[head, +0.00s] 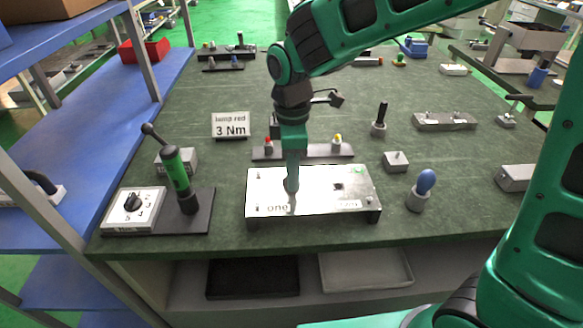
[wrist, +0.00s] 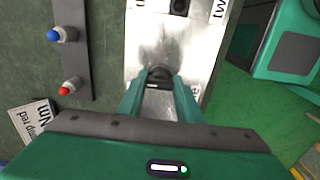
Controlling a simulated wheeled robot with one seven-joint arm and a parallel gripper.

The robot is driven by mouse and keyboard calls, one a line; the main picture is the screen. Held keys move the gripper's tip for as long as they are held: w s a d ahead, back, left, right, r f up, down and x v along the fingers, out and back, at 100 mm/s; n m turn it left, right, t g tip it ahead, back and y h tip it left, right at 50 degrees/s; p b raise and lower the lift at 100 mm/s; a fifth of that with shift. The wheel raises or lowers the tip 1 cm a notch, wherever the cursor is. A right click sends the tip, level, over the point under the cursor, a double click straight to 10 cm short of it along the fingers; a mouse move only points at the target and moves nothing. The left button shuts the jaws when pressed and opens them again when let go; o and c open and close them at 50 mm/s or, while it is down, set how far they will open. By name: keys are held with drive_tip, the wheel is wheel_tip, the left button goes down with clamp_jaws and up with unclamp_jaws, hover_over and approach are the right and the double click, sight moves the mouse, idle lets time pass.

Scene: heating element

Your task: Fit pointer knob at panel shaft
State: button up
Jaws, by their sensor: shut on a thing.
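The panel (head: 350,203) is a bright metal plate on dark feet near the table's front edge. It is marked "one" at front left and has a second label at front right. My gripper (head: 292,187) points down over its left part, near the "one" label. In the wrist view my gripper (wrist: 160,84) is shut on a dark pointer knob (wrist: 159,74), close over the plate. The shaft under the knob is hidden, so I cannot tell whether the knob is seated. A dark fitting (head: 338,186) is on the panel's right part; it also shows in the wrist view (wrist: 180,6).
A numbered dial box (head: 132,210) and a green-handled tool (head: 178,172) stand left. Behind the panel are a lamp rail (head: 320,152) and a "lamp red 3 Nm" sign (head: 230,125). A blue-topped piece (head: 424,184) stands right. Bare table lies between the tool and the panel.

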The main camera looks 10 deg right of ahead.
drive_tip(key=shift+f, duration=0.15)
drive_tip(key=o, duration=1.1)
wheel_tip(320, 180, up, 11)
drive_tip(key=shift+f, duration=0.15)
